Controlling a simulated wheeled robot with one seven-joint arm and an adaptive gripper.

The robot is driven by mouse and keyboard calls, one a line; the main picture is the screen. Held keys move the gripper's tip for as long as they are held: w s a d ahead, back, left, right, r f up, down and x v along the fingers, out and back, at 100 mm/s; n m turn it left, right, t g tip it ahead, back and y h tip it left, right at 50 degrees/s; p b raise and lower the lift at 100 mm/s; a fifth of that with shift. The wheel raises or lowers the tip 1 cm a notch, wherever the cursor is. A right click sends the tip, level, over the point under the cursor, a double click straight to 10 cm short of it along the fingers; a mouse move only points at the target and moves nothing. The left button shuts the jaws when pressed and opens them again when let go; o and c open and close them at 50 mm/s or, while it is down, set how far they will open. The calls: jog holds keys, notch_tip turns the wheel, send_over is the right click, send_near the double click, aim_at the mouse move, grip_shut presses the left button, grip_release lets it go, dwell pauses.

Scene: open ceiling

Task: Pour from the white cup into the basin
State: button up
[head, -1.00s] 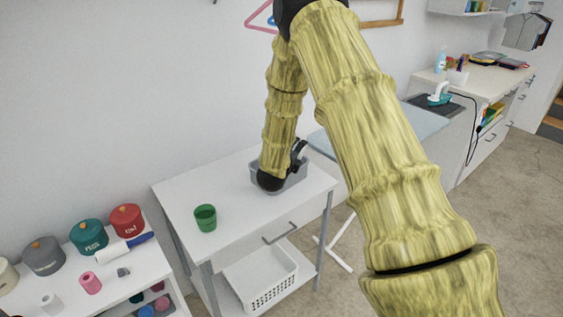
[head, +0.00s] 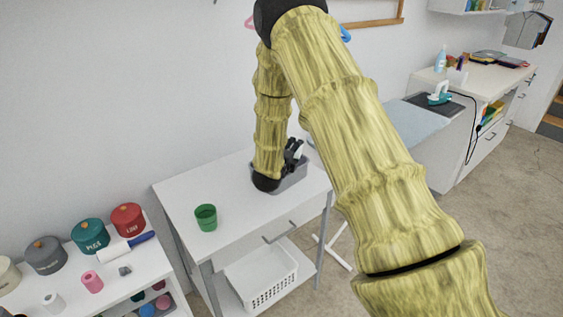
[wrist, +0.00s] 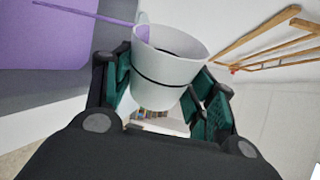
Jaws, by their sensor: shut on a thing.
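The white cup (wrist: 165,65) is between the fingers of my gripper (head: 294,152) and fills the upper middle of the wrist view. Its rim faces up in that view, with a dark line around the body and a dark patch inside. My gripper is shut on the cup. In the head view the cup is mostly hidden by my gripper. The grey basin (head: 293,180) stands at the back right of the white cart top, partly hidden behind my wrist. My gripper is over or beside the basin; I cannot tell which.
A green cup (head: 206,218) stands on the cart top (head: 235,190), left of the basin. A white basket (head: 262,278) is on the shelf below. Canisters (head: 90,234) and small items crowd the left shelf. An ironing board (head: 420,122) lies to the right.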

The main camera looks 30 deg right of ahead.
jog(key=shift+w+a+r+n, duration=0.2)
jog(key=shift+n, duration=0.4)
dwell(0.6)
jog(key=shift+r, duration=0.1)
jog(key=shift+s+d+f+m, duration=0.2)
jog(key=shift+s+f+m, duration=0.15)
jog(key=shift+m, duration=0.35)
jog(key=shift+s+d+m+b, duration=0.1)
jog(key=shift+d+m+b, duration=0.15)
jog(key=shift+b, duration=0.3)
jog(key=shift+s+d+r+m+b, duration=0.2)
jog(key=shift+s+m+b, duration=0.25)
jog(key=shift+m+b, duration=0.15)
jog(key=shift+r+t+y, duration=0.2)
jog(key=shift+t+y, duration=0.1)
